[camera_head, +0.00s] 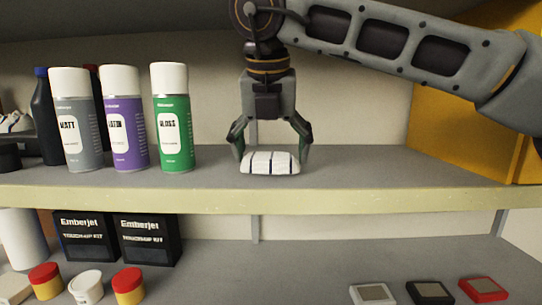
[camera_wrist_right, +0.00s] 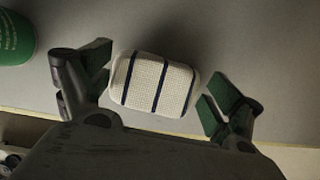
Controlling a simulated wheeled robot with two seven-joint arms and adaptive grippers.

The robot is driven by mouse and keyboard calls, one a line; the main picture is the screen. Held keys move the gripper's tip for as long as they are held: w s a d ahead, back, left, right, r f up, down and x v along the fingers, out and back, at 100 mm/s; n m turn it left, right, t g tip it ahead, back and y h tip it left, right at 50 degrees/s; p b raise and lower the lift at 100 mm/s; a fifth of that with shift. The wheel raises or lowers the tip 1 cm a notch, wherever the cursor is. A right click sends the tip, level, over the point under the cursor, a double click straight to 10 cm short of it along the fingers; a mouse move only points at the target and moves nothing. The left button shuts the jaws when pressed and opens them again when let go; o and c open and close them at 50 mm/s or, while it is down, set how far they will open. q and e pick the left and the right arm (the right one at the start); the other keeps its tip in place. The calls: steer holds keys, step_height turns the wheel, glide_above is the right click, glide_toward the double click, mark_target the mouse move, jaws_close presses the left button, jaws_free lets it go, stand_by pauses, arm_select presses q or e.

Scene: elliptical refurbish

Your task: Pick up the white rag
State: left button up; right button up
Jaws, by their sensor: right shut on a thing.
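The white rag (camera_head: 269,163) is a folded bundle with dark blue stripes. It lies on the upper shelf, right of the green spray can. My right gripper (camera_head: 271,155) points down over it, one finger on each side of the rag. In the right wrist view the rag (camera_wrist_right: 153,84) sits between the green-padded fingers (camera_wrist_right: 160,85). The left finger is at or very near its edge there, and a small gap shows by the right finger. The grip is shut on the rag, which still looks level with the shelf. My left gripper is not in view.
Grey, purple and green (camera_head: 174,118) spray cans stand left of the gripper. A yellow panel (camera_head: 465,110) is at the right. The shelf's front edge (camera_head: 350,198) runs below the rag. The lower shelf holds black boxes (camera_head: 147,240), small pots and flat blocks (camera_head: 430,292).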

steer(key=shift+s, duration=0.6)
steer(key=s+a+b, duration=0.1)
steer(key=s+b, duration=0.4)
steer(key=s, duration=1.1)
steer(key=shift+s+r, duration=0.15)
steer(key=shift+s, duration=0.25)
steer(key=o, duration=0.3)
steer(key=shift+a, duration=0.1)
steer(key=shift+c, duration=1.1)
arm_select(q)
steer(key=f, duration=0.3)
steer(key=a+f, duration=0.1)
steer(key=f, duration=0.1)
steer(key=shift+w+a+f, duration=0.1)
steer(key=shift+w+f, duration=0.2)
